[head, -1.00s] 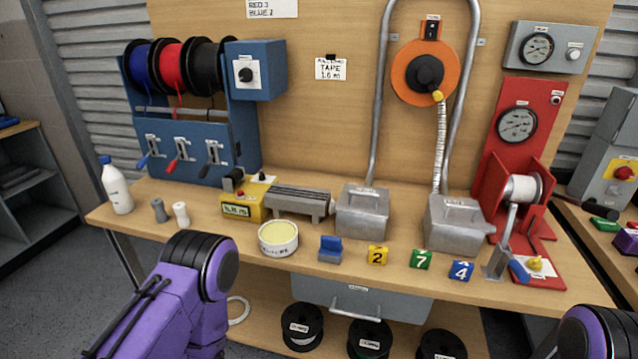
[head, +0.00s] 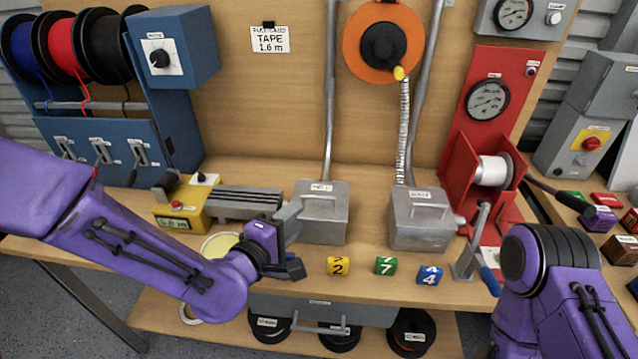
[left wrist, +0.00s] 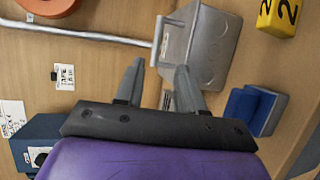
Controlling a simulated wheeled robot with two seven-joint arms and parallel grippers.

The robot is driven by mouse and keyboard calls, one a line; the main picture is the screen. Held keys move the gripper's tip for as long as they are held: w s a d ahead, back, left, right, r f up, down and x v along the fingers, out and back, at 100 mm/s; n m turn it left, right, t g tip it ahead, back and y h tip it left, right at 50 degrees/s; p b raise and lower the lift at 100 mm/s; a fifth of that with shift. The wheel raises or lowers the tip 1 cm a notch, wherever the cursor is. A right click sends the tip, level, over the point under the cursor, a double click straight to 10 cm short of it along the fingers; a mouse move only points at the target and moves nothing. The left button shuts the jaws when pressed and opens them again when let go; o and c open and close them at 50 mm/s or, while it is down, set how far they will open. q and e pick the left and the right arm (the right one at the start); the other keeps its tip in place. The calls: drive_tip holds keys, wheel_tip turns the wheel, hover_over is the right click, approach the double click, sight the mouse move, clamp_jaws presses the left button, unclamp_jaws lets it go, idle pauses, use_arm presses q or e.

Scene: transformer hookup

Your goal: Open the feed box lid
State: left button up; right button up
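Two grey metal boxes with handled lids stand on the bench. Their small labels are too blurred for me to tell which is the feed box. The left grey box (head: 322,222) and the right grey box (head: 418,228) both have their lids down. My left gripper (head: 293,247) is just left of and in front of the left box. In the left wrist view, the gripper (left wrist: 158,78) is open and empty, its fingers pointing toward a grey box (left wrist: 203,45) and its lid handle (left wrist: 158,42). My right arm shows at the lower right, its gripper out of view.
Numbered cubes, yellow (head: 338,266), green (head: 385,265) and blue (head: 429,275), stand along the front. A blue block (left wrist: 262,108) shows in the wrist view. Metal conduits rise behind the boxes.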

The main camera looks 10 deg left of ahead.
sight(316, 198)
use_arm(q)
drive_tip(key=x, duration=0.3)
drive_tip(key=r+p+x, duration=0.1)
drive_tip(key=shift+w+d+f, duration=0.1)
drive_tip(key=shift+w+d, duration=0.2)
drive_tip(key=shift+d, duration=0.15)
drive_tip(key=x, duration=0.5)
drive_tip(key=shift+w+a+f+p, duration=0.15)
drive_tip(key=shift+a+f+p, duration=0.1)
drive_tip(key=shift+p, duration=0.15)
drive_tip(key=shift+d+r, duration=0.1)
drive_tip(key=shift+d, duration=0.05)
use_arm(e)
drive_tip(key=shift+s+r, duration=0.15)
drive_tip(key=shift+r, duration=0.35)
drive_tip(key=shift+s+r, duration=0.15)
drive_tip(key=shift+r, duration=0.35)
use_arm(q)
drive_tip(key=shift+c, duration=0.3)
clamp_jaws()
use_arm(e)
drive_tip(key=shift+w+r, duration=0.1)
